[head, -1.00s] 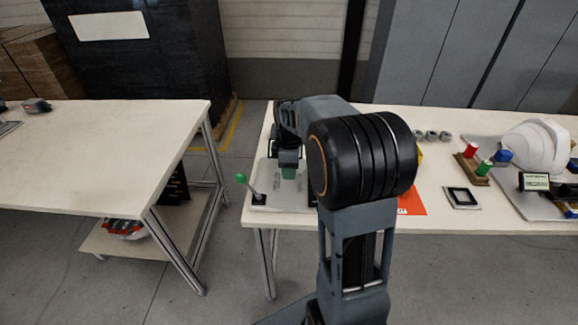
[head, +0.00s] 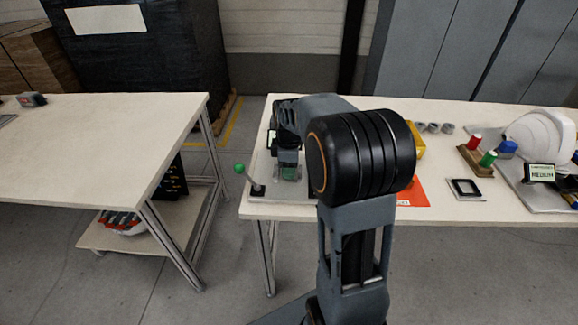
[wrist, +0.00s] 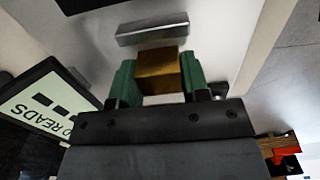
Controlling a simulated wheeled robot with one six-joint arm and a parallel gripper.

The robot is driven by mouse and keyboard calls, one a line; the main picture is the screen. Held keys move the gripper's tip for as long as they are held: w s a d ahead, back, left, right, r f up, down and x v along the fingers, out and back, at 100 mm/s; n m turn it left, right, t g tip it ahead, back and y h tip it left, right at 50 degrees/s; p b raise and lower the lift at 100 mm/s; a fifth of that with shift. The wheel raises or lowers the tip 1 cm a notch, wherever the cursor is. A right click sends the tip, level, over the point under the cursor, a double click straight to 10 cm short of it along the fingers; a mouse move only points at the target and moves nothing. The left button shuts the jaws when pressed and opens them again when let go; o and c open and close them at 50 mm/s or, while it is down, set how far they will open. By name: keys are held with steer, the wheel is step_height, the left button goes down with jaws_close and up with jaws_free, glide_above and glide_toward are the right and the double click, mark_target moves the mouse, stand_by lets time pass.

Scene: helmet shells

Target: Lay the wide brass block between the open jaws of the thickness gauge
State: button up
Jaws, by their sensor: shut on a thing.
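My gripper (head: 289,172) reaches down over the left end of the right-hand table. In the wrist view its green fingertips (wrist: 158,80) are shut on the brass block (wrist: 159,70), one on each side. A grey metal bar (wrist: 152,29), perhaps a jaw of the thickness gauge, lies just beyond the block, with a narrow gap between them in the picture. A screen with the word READS (wrist: 45,108) is at the left. In the head view the gauge's plate (head: 263,172) shows around my gripper; my arm hides much of it. I cannot tell whether the block touches anything below.
A lever with a green knob (head: 240,168) stands at the plate's left edge. To the right are an orange sheet (head: 412,191), a black-framed square (head: 465,189), a wooden stand with red and green pieces (head: 476,160) and a white helmet shell (head: 540,137). The left table (head: 100,150) is mostly bare.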

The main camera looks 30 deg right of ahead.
steer(key=shift+f, duration=0.45)
steer(key=o, duration=1.1)
steer(key=shift+o, duration=0.2)
steer(key=shift+r, duration=0.1)
step_height(320, 180, up, 14)
steer(key=p, duration=0.2)
